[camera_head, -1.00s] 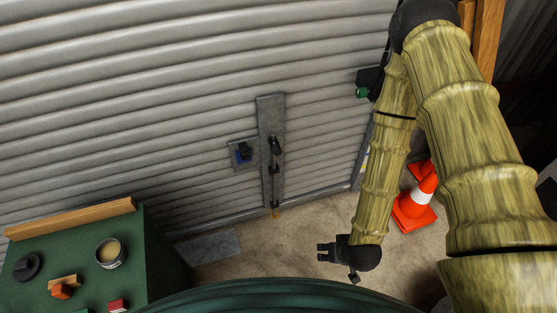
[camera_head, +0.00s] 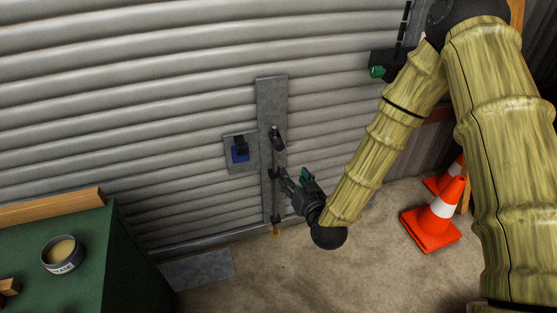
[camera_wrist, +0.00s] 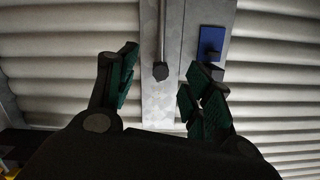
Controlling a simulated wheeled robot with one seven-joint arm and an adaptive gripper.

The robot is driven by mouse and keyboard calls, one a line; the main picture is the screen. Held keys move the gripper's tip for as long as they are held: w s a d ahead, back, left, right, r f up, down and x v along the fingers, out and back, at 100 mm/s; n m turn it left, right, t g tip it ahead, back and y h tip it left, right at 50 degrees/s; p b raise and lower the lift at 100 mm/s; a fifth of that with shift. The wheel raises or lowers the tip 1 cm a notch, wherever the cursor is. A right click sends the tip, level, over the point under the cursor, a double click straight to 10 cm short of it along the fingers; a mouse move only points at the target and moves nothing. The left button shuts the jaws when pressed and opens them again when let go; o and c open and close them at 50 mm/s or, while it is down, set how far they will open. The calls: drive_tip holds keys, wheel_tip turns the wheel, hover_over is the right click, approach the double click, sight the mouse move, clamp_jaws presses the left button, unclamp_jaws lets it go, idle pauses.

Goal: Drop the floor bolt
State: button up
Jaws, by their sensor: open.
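The floor bolt is a dark vertical rod (camera_head: 277,205) on a grey metal plate (camera_head: 270,95) fixed to the ribbed shutter door. Its dark handle (camera_head: 276,135) sits at the upper part of the rod, and a yellow tip shows at the bottom near the floor. My gripper (camera_head: 283,178) is at the plate, beside the rod and below the handle in the picture. In the wrist view, the green-padded fingers of my gripper (camera_wrist: 160,60) are spread apart, with a dark knob (camera_wrist: 161,72) at the rod's end between them. Contact is not clear.
A blue-and-black fitting (camera_head: 240,150) sits on a small plate left of the bolt. A green bench (camera_head: 85,225) with a tin (camera_head: 62,255) stands at lower left. Orange cones (camera_head: 435,220) stand at right. A grey slab (camera_head: 198,270) lies on the floor.

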sight(280, 148)
drive_tip(key=w+a+b, duration=0.1)
drive_tip(key=w, duration=0.3)
drive_tip(key=w+a+r+t+b, duration=0.1)
drive_tip(key=w+a+b, duration=0.1)
drive_tip(key=w, duration=0.2)
drive_tip(key=w+a+r+t+b, duration=0.1)
drive_tip(key=w+b, duration=0.1)
drive_tip(key=w, duration=0.2)
drive_tip(key=shift+w+a+r, duration=0.15)
drive_tip(key=shift+w+a, duration=0.15)
drive_tip(key=shift+w, duration=0.1)
